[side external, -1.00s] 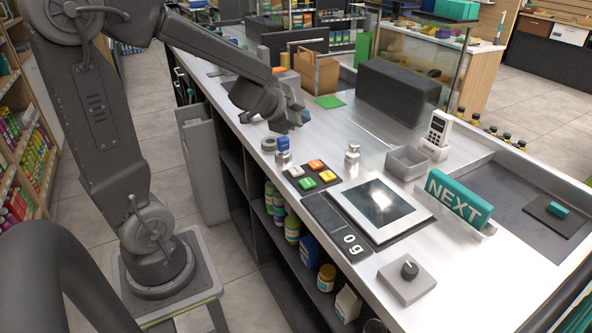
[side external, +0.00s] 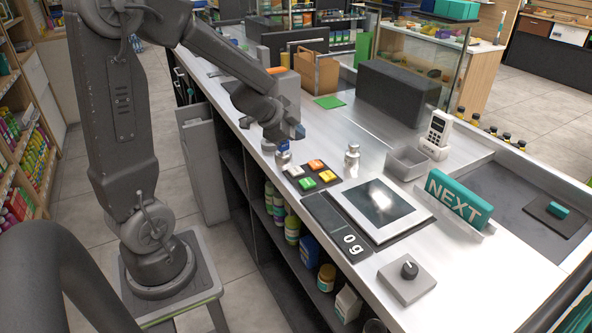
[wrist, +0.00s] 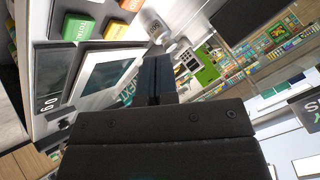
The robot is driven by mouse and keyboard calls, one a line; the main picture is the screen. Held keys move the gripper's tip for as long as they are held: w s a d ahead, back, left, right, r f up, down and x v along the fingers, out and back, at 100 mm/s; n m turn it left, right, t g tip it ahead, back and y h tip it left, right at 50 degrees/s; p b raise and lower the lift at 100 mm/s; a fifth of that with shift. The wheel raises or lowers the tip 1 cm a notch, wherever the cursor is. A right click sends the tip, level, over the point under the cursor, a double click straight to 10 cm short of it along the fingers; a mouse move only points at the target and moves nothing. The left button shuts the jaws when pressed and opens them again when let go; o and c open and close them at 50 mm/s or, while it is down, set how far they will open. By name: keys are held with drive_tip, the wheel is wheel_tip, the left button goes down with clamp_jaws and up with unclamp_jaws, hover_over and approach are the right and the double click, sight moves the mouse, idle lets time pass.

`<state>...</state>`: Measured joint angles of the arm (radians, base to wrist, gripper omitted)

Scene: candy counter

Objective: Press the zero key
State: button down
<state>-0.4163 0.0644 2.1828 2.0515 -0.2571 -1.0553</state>
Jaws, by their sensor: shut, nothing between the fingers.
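A dark pad on the counter holds a white key (side external: 295,171), an orange key (side external: 315,164), a green key (side external: 308,183) and a yellow key (side external: 327,176). No zero mark is readable on them. In the wrist view the green key (wrist: 78,27) reads TOTAL, beside the yellow key (wrist: 112,30) and an orange key (wrist: 131,5) at the top edge. My gripper (side external: 284,134) is shut and empty, pointing down above the counter, behind and left of the keys and apart from them. Its dark fingers (wrist: 156,80) fill the middle of the wrist view.
The scale plate (side external: 380,208) and its "0 g" display (side external: 324,217) lie right of the keys. A grey tray (side external: 407,163) and the NEXT sign (side external: 459,198) are farther right.

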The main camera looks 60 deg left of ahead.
sight(296, 171)
drive_tip(key=shift+f, duration=3.85)
drive_tip(key=shift+f, duration=0.15)
drive_tip(key=shift+f, duration=0.25)
drive_tip(key=shift+f, duration=0.35)
drive_tip(key=shift+r, duration=0.8)
drive_tip(key=shift+r, duration=2.5)
